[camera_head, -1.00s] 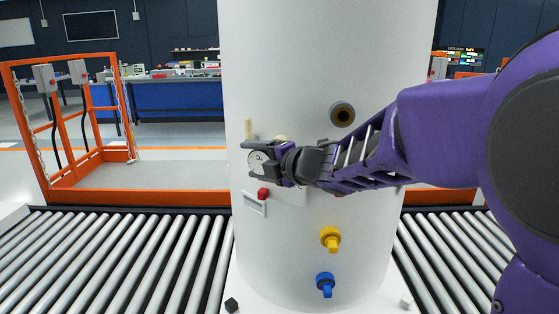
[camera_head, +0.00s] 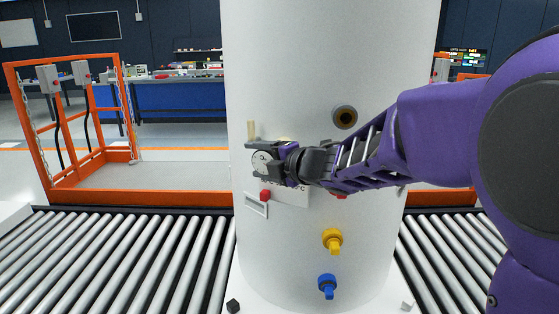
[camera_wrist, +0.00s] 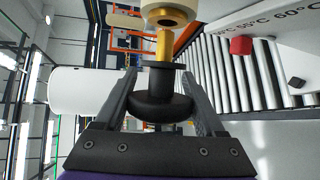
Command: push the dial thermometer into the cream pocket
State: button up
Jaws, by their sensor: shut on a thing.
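The dial thermometer has a round white face (camera_head: 263,162) in the head view, turned toward that camera. In the wrist view its dark body (camera_wrist: 160,103) sits between the fingers of my gripper (camera_wrist: 160,108), which is shut on it. It also shows at the tank's front in the head view (camera_head: 272,161). The brass stem (camera_wrist: 164,47) points at the cream pocket (camera_wrist: 162,10), a round cream collar with a brass bore. In the head view the pocket (camera_head: 285,139) is mostly hidden behind my gripper.
A beige lever (camera_head: 251,130) stands close to my gripper. Roller conveyors (camera_head: 120,255) flank the tank.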

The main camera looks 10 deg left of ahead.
jog(key=shift+w+d+p, duration=0.15)
jog(key=shift+w+p, duration=0.15)
jog(key=shift+w, duration=0.5)
jog(key=shift+w+d+p, duration=0.15)
jog(key=shift+w+p, duration=0.15)
jog(key=shift+w, duration=0.45)
jog(key=o, duration=1.3)
jog(key=shift+o, duration=0.2)
jog(key=shift+d, duration=0.1)
jog(key=p+v, duration=0.3)
jog(key=v, duration=1.4)
jog(key=shift+r, duration=0.2)
jog(key=shift+s, duration=0.1)
